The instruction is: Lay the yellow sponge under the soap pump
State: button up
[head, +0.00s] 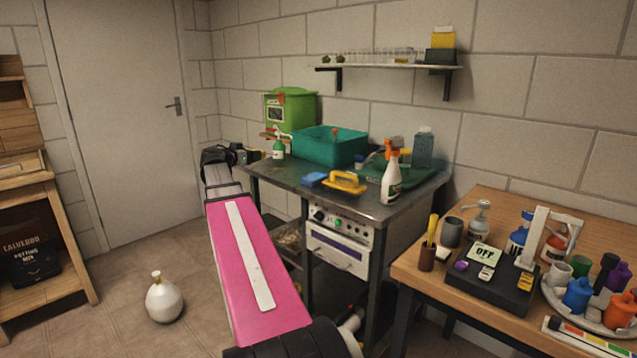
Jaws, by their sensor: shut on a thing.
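My gripper (250,156) is at the end of my outstretched arm, at the back left corner of the dark workbench. It is shut, with a small yellowish bit showing at its jaws, which looks like the yellow sponge. Most of that is hidden by my wrist. The soap pump (279,149), a white and green bottle with a white spout pointing left, stands upright on the bench just right of my gripper. I cannot tell whether they touch. A yellow block with an arched handle (343,183) lies near the bench's front edge.
A blue sponge-like block (313,179) lies beside the yellow handled block. A teal crate (330,148), a green container (290,108) and an orange-topped spray bottle (391,178) stand on the bench. A second pump bottle (480,220) is on the crowded wooden table at right.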

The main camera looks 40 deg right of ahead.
jog(key=s+d+r+m+g, duration=0.2)
jog(key=s+d+m+g, duration=0.1)
jog(key=s+d+g, duration=0.15)
send_over(294, 178)
jog(key=shift+t+h, duration=0.4)
jog(key=shift+t, duration=0.05)
notch_tip(294, 178, down, 7)
jog(key=shift+s+f, duration=0.15)
jog(key=shift+f, duration=1.95)
jog(key=o, duration=0.9)
jog(key=shift+a, duration=0.15)
jog(key=s+a+r, duration=0.1)
jog(key=a, duration=1)
jog(key=shift+a+r, duration=0.3)
jog(key=shift+r, duration=0.1)
